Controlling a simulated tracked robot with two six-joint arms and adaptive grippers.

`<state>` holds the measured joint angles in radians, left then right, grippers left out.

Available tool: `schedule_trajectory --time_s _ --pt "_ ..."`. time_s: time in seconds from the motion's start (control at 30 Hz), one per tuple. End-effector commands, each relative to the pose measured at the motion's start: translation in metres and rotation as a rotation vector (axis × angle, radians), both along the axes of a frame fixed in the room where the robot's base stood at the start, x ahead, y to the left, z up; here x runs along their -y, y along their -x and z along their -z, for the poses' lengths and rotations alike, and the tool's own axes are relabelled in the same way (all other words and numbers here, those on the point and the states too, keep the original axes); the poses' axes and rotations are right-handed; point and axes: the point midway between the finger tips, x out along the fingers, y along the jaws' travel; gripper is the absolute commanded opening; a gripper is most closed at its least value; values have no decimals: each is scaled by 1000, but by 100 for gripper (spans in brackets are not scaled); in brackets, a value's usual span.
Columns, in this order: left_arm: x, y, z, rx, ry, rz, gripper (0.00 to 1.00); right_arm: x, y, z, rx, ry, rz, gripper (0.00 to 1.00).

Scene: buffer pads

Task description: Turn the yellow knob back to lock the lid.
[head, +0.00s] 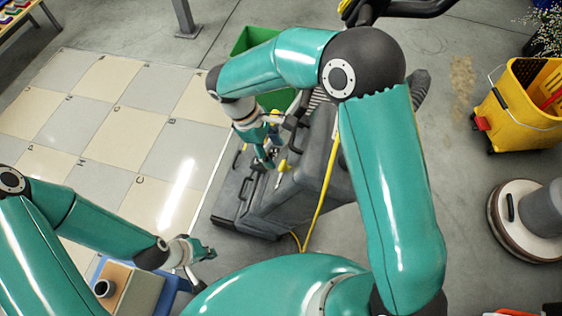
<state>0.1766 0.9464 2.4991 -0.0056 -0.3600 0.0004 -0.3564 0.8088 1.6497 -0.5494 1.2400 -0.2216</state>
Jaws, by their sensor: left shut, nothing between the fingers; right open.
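A dark grey machine (318,185) stands at the centre. A flat dark section with a handle (243,196) lies at its left side. A small yellow part (283,166), which looks like the yellow knob, sits on the machine beside my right gripper (265,162). The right gripper is open and points down at the machine, close to the yellow part. I cannot tell whether they touch. The forearm hides part of the machine top, and I cannot make out the lid's edges. My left gripper (209,253) is shut and empty, lower left, apart from the machine.
A yellow cable (326,185) hangs down the machine. A green bin (252,40) stands behind it. A yellow mop bucket (525,105) and a round floor machine (525,225) are at right. A box with a dark cup (104,288) sits lower left. The tiled floor at left is clear.

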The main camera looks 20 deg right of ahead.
Motion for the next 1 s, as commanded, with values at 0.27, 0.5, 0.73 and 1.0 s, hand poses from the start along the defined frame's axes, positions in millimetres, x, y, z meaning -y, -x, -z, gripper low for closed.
schedule_trajectory --time_s 0.27,0.5,0.73,1.0 --pt "0 0 5 0 0 0 0 15 10 43 -2 1 1 59" --pt "0 0 5 0 0 0 0 18 13 54 0 0 0 59" --pt "0 0 5 0 0 0 0 18 13 54 0 0 0 59" --pt "0 0 5 0 0 0 0 18 13 53 0 0 0 14"
